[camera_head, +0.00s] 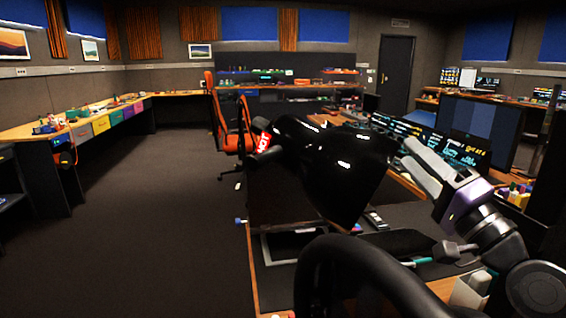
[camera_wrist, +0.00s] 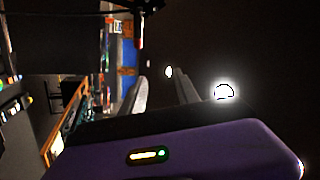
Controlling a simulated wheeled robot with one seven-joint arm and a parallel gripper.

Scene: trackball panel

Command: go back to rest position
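My gripper (camera_head: 407,152) is raised over the right side of the desk, its two grey fingers pointing up and left. The fingers look apart, with nothing seen between them; they also show in the wrist view (camera_wrist: 158,88) above the purple gripper body. A large glossy black shade (camera_head: 335,165) with a red "HOT" label stands just left of the fingertips in the head view. Whether the fingers touch it I cannot tell. No trackball can be made out.
A black curved object (camera_head: 350,262) fills the bottom middle. Monitors (camera_head: 490,130) stand behind my gripper, and a small dark device (camera_head: 376,220) lies on the desk. An orange chair (camera_head: 228,130) stands beyond the desk. Open floor (camera_head: 150,210) lies to the left.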

